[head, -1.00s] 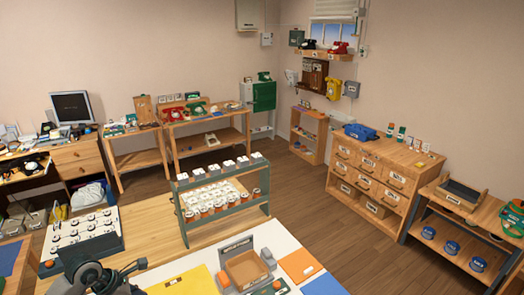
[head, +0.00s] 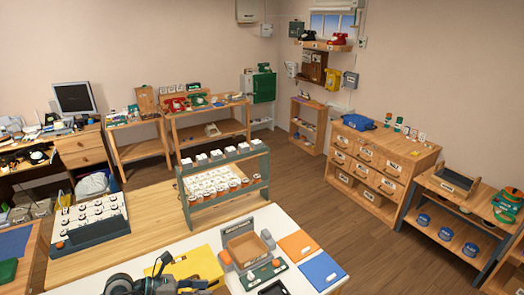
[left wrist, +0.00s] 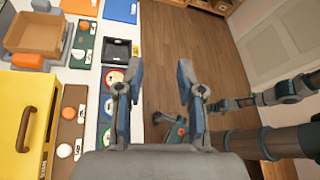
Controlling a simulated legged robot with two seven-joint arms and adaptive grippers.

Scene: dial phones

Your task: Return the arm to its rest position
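My left arm shows at the bottom edge of the head view, with its dark left gripper (head: 165,275) in front of the yellow case (head: 206,262). In the left wrist view the left gripper (left wrist: 157,82) has its two fingers spread apart, with nothing between them. Its fingers overlap the white table's edge and the wooden floor. Links of what looks like my other arm come in from the right of that view, with a small dark end (left wrist: 222,104) too unclear to read.
The white table (left wrist: 122,30) holds an orange-brown tray (head: 246,247), a black bin (left wrist: 116,50), round coloured discs and the yellow case. A green rack (head: 224,199) of white dial parts stands behind.

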